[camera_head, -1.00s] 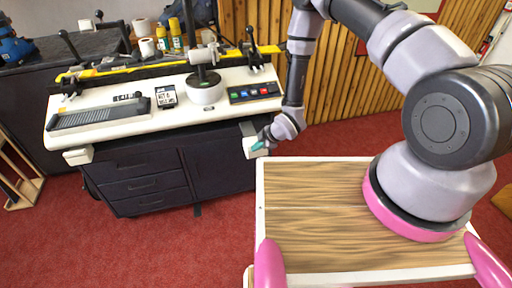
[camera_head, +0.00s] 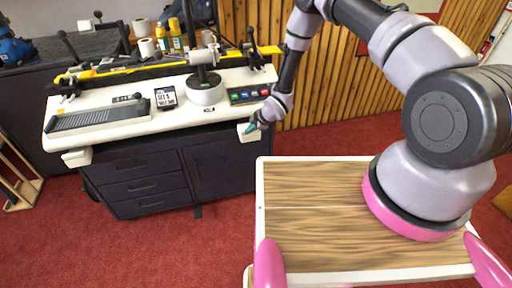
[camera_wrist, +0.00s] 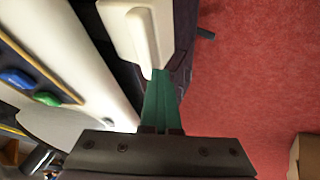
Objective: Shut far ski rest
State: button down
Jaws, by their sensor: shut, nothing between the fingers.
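Two white ski rest blocks sit at the bench's front edge. The right rest (camera_head: 249,133) is close under the bench's right front corner; the left rest (camera_head: 77,158) is at the left corner, also close to the edge. I cannot tell by name which is the far one. My gripper (camera_head: 256,123) is at the right rest, its teal fingers shut and empty. In the wrist view the fingertips (camera_wrist: 161,78) meet the end of the white rest block (camera_wrist: 140,32); whether they press on it is hard to tell.
The white benchtop (camera_head: 135,125) carries a clamp stand (camera_head: 205,88), a button panel (camera_head: 249,94) and a small display (camera_head: 165,97). Dark drawers (camera_head: 140,187) stand below. My wooden deck is in front. Red carpet (camera_head: 225,222) is free between deck and bench.

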aim_at(240, 127)
jog(key=w, duration=0.2)
jog(key=w+a, duration=0.1)
jog(key=w, duration=0.2)
jog(key=shift+a, duration=0.2)
jog(key=shift+w+r, duration=0.15)
jog(key=shift+w, duration=0.1)
